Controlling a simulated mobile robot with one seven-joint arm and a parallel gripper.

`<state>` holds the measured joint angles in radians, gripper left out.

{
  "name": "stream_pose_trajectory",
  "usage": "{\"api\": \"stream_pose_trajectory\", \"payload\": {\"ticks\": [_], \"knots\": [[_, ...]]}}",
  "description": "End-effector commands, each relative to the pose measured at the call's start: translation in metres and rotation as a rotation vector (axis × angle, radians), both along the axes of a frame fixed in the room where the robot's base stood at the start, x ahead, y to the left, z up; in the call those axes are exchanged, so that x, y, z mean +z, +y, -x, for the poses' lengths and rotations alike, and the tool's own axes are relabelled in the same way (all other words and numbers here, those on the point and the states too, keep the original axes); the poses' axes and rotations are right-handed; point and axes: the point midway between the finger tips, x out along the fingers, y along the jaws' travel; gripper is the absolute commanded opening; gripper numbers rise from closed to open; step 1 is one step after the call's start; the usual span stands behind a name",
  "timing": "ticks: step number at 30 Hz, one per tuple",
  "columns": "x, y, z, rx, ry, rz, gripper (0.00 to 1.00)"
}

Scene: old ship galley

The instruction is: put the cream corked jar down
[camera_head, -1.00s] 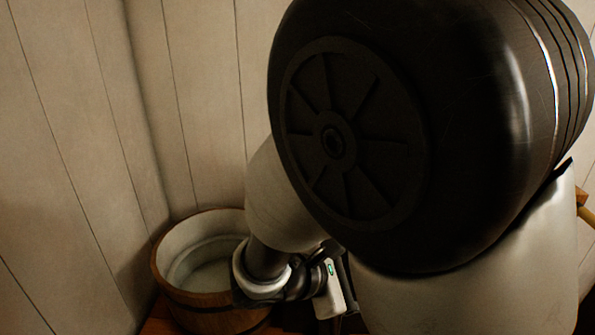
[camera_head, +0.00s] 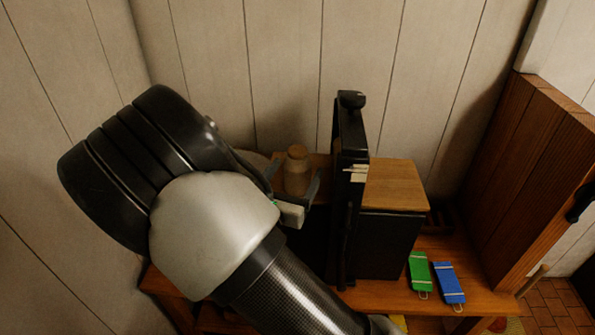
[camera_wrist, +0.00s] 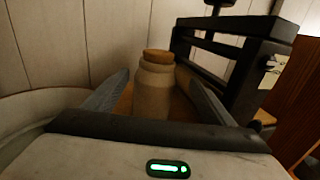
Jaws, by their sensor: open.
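In the wrist view the jar (camera_wrist: 153,92) is between my two fingers, with a visible gap on each side. My gripper (camera_head: 292,186) is open around the jar and also shows in the wrist view (camera_wrist: 155,98). The jar's base is hidden behind the gripper body.
A black frame (camera_head: 348,190) stands close right of the jar, beside a black box with a wooden top (camera_head: 392,183). A pale round tub rim (camera_wrist: 40,103) is at left. Green (camera_head: 419,270) and blue (camera_head: 448,283) tags lie on the counter. A plank wall is behind.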

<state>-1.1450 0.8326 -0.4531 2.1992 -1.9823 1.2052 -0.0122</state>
Motion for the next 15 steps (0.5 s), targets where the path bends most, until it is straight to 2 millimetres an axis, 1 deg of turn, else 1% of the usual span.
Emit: {"api": "stream_pose_trajectory", "payload": {"ticks": [1,3,8,11,15], "knots": [[0.000,-0.004,-0.009,-0.003,-0.001,0.000,0.78],[0.000,-0.006,-0.017,-0.002,0.000,0.000,0.78],[0.000,-0.008,-0.026,-0.001,0.000,-0.001,0.78],[0.001,-0.009,-0.036,-0.002,-0.001,-0.001,0.78],[0.002,-0.010,-0.058,-0.002,-0.003,-0.001,0.78]]}}
